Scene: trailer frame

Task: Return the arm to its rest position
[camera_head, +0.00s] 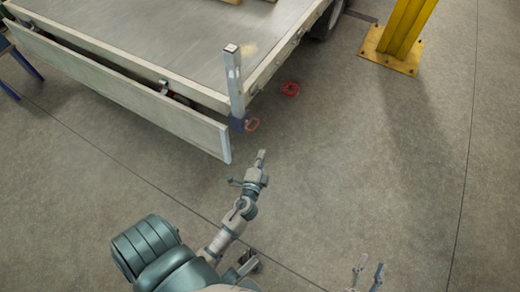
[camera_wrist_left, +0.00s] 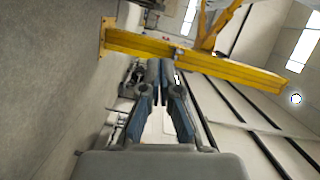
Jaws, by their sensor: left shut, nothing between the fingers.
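My left gripper (camera_head: 261,156) is stretched out over the floor in the head view, below the corner of the trailer. Its fingers are together with nothing between them. In the left wrist view its blue-grey fingers (camera_wrist_left: 160,85) meet near the middle of the picture. My right gripper (camera_head: 368,270) shows at the bottom edge of the head view, with its two fingers apart and nothing seen between them. The trailer (camera_head: 190,45) has a metal corner post (camera_head: 235,80) just above the left gripper.
The lowered side board (camera_head: 130,92) hangs along the trailer's near side, up and left of my left gripper. A yellow column (camera_head: 403,30) stands at the upper right. The floor on the right is clear.

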